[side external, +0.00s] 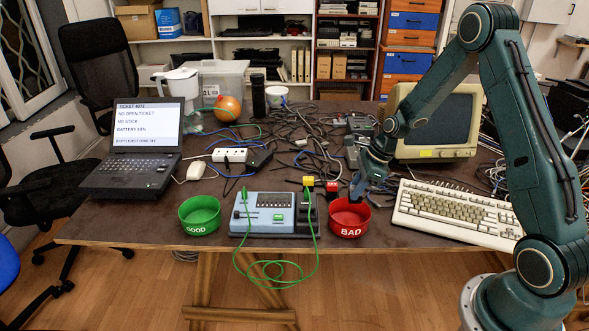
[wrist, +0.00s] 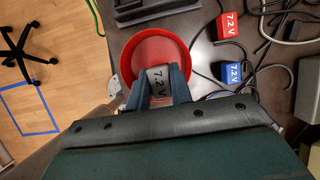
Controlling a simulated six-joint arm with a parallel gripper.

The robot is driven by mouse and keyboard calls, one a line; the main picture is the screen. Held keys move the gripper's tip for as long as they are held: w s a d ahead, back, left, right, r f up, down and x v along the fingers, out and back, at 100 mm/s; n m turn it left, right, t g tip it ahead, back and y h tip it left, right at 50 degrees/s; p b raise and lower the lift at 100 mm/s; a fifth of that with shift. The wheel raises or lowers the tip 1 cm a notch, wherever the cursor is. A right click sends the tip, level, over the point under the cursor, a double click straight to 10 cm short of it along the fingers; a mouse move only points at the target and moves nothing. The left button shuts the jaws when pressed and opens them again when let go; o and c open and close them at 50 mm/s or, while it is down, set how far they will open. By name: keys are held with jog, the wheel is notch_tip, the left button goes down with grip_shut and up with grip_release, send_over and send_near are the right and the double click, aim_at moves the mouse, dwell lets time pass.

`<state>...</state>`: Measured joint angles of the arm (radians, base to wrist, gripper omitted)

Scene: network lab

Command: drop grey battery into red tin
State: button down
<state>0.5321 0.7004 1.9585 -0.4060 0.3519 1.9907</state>
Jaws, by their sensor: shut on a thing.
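The red tin (side external: 349,221), marked BAD, stands at the front of the table, right of the tester. It also shows in the wrist view (wrist: 137,50). My gripper (side external: 358,190) is over the tin's rim in the side view. In the wrist view my gripper (wrist: 158,82) is shut on the grey battery (wrist: 157,79), marked 7.2 V, and the battery overlaps the tin's near part. In the side view the battery is hidden by my gripper. How far the battery sits above the tin's floor I cannot tell.
A green tin (side external: 200,216) marked GOOD stands left of the tester (side external: 265,213), which has green leads. Red (wrist: 229,26) and blue (wrist: 226,75) batteries lie beside the red tin among cables. A yellow block (side external: 308,181) is behind the tester. A keyboard (side external: 455,213) lies at right.

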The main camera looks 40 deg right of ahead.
jog(key=shift+f, duration=1.95)
jog(key=c, duration=1.2)
grip_release()
jog(key=shift+o, duration=0.2)
jog(key=shift+r, duration=0.15)
jog(key=v, duration=1.3)
jog(key=shift+r, duration=0.25)
jog(key=shift+s+r, duration=0.1)
jog(key=shift+s, duration=0.05)
